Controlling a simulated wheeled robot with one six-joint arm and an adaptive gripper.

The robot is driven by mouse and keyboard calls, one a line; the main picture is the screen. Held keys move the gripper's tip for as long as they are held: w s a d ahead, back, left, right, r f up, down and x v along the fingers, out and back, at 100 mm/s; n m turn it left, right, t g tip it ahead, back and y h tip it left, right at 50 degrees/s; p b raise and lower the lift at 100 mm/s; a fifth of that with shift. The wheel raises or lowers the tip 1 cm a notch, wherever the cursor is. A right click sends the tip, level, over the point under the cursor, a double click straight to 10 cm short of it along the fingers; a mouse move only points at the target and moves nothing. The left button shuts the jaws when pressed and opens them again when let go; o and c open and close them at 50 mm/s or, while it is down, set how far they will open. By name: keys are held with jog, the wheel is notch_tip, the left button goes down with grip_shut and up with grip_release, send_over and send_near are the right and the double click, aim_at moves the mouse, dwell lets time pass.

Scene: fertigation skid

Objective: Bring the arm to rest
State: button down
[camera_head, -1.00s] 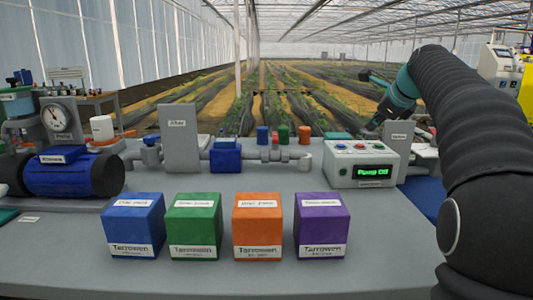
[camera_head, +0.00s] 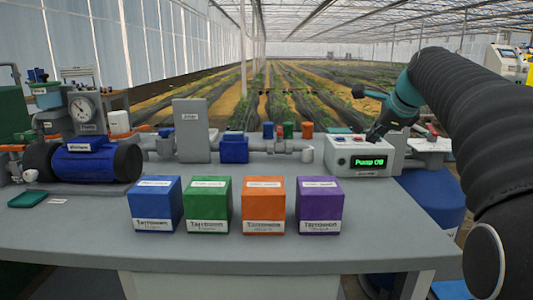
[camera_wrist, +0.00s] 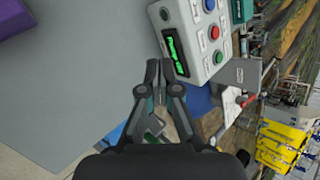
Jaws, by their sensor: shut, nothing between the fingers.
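My gripper (camera_head: 374,136) is at the right in the head view, at the end of my dark arm, beside the white pump control box (camera_head: 378,161). In the wrist view my gripper (camera_wrist: 161,68) has its two fingers together with nothing between them. The fingertips appear just off the box's display end, apart from the buttons; the exact gap is hard to judge. The green display (camera_head: 368,162) seems to read "Pump On". The box's red button (camera_wrist: 214,33) and green button (camera_wrist: 218,57) show clear of the fingers.
Blue (camera_head: 155,204), green (camera_head: 209,206), orange (camera_head: 263,206) and purple (camera_head: 319,206) boxes stand in a row on the grey bench (camera_head: 90,231). A blue pump (camera_head: 85,163) and gauge (camera_head: 83,111) are at left. A blue drum (camera_head: 432,200) stands right of the bench.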

jog(key=s+a+f+n, duration=0.2)
jog(key=s+f+n, duration=0.1)
jog(key=s, duration=0.3)
jog(key=s+a+f+n+g, duration=0.1)
jog(key=s+a+f+n, duration=0.2)
jog(key=s, duration=0.3)
jog(key=s+a+f+n, duration=0.3)
jog(key=s+n, duration=0.2)
jog(key=s, duration=0.1)
jog(key=shift+s+a+f+g+h, duration=0.2)
jog(key=shift+s+f+g+h, duration=0.1)
jog(key=shift+s+f+h, duration=0.1)
jog(key=s+a+f+n+g, duration=0.1)
jog(key=s+a+f+n, duration=0.1)
jog(key=s+f+n, duration=0.8)
jog(key=s+f, duration=0.4)
jog(key=s, duration=0.1)
jog(key=shift+s+f+h, duration=0.15)
jog(key=shift+s+h, duration=0.1)
jog(key=shift+h, duration=0.15)
